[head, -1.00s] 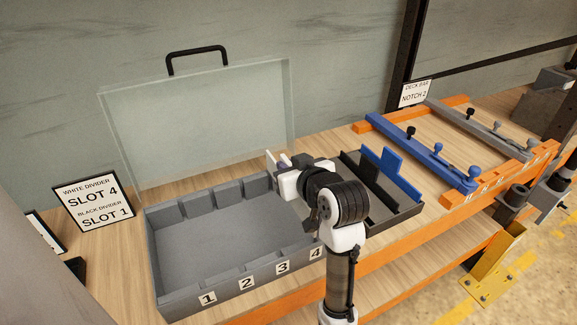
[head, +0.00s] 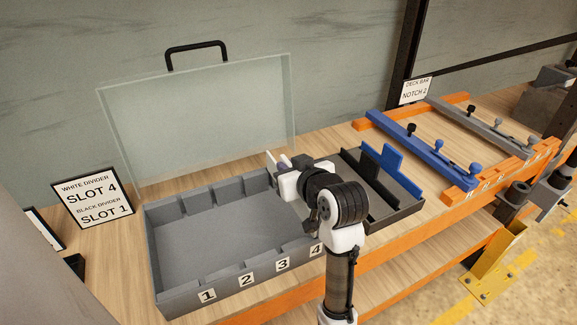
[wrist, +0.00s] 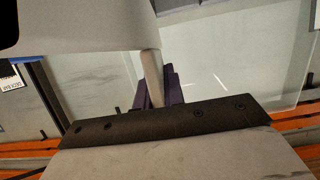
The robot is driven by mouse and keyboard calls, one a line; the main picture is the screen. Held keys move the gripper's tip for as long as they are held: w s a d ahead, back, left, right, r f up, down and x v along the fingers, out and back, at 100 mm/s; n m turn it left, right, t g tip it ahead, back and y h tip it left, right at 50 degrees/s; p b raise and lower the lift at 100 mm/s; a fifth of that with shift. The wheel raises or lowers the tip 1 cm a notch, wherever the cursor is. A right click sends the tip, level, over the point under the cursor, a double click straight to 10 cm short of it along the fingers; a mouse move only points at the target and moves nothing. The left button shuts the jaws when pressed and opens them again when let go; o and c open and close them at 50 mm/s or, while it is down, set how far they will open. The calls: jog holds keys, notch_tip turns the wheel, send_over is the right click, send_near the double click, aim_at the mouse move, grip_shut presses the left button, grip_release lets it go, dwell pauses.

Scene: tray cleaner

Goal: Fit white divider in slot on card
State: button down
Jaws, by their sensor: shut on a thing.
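The card (head: 93,199) on the left reads white divider slot 4, black divider slot 1. The grey case (head: 165,283) lies open, with slots numbered 1 to 4 along its front wall; the 4 label (head: 317,250) is at its right end. My gripper (head: 284,161) is at the case's back right corner, shut on the white divider, of which a thin pale piece (head: 270,160) shows. In the wrist view, the divider's pale panel (wrist: 85,28) fills the upper left, with a narrow part between the dark purple fingers (wrist: 170,88). My arm hides the slot 4 area, so I cannot tell whether it touches.
A dark tray (head: 408,211) right of my gripper holds an upright black panel (head: 368,191) and a blue one (head: 400,178). The clear lid (head: 205,120) stands open behind the case. Orange rails with blue and grey bars (head: 425,151) lie farther right.

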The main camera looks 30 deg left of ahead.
jog(key=shift+f+b, duration=1.5)
jog(key=shift+f, duration=0.65)
jog(key=c, duration=1.4)
grip_release()
jog(key=shift+r, duration=0.1)
